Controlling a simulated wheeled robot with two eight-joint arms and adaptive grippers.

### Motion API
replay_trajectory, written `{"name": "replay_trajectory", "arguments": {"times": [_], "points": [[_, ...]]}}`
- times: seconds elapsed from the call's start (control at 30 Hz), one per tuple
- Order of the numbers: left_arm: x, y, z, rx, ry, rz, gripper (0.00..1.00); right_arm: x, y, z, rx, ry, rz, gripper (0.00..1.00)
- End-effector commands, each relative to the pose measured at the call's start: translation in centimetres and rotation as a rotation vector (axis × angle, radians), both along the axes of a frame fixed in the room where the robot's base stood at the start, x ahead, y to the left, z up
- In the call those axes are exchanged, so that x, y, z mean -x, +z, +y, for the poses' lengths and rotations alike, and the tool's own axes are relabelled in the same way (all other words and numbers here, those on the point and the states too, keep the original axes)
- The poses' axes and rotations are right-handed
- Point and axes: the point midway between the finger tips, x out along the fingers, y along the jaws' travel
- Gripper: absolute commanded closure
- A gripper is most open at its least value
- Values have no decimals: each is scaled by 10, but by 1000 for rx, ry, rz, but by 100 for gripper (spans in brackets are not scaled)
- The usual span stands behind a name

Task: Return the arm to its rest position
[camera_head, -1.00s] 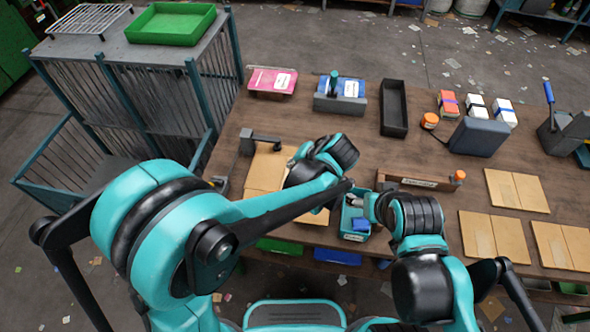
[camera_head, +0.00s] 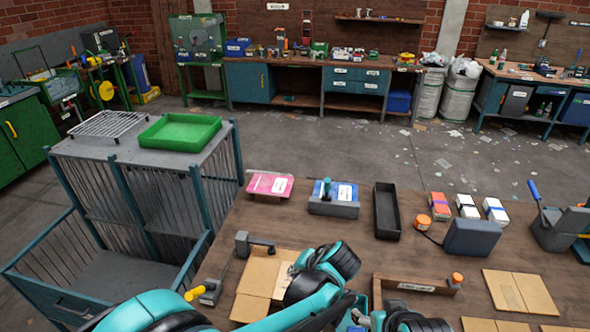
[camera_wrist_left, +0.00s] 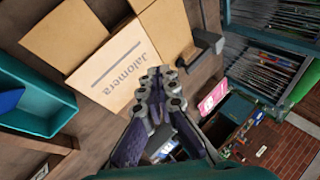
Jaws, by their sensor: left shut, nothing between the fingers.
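My left arm (camera_head: 285,312) comes in from the bottom left of the head view, its black-and-teal wrist (camera_head: 325,268) over the bench beside a flattened cardboard piece (camera_head: 258,277). In the left wrist view my left gripper (camera_wrist_left: 160,85) is shut with nothing between its fingers, in front of a cardboard box (camera_wrist_left: 112,72) printed "Jalomera". In the head view the arm's own wrist largely hides the fingers. Only the top of my right arm (camera_head: 402,322) shows at the bottom edge; its gripper is out of sight.
The wooden bench (camera_head: 330,232) holds a black tray (camera_head: 387,212), a grey-blue box (camera_head: 472,238), a clamp-like fixture (camera_head: 243,246) and flat cardboard (camera_head: 520,291). A barred cage (camera_head: 150,195) with a green tray (camera_head: 180,132) stands left. A teal bin (camera_wrist_left: 30,95) lies left in the wrist view.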

Motion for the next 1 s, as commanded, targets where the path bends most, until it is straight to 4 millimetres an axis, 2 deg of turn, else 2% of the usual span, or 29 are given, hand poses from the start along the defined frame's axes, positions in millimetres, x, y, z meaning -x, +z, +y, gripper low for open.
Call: {"name": "replay_trajectory", "arguments": {"times": [0.13,0.27,0.4,0.6,0.8,1.0], "points": [[4,5,12,25,11,3,100,0,-2,0,0,0,0,36],[18,19,46,102,43,9,100,0,-8,0,0,0,0,36],[47,33,89,226,94,-2,100,0,-16,0,0,0,0,36],[95,42,136,404,175,-57,100,0,-26,0,0,0,0,36],[139,38,164,553,254,-147,100,0,-35,0,0,0,0,36],[159,32,174,630,301,-211,100,0,-39,0,0,0,0,36]]}}
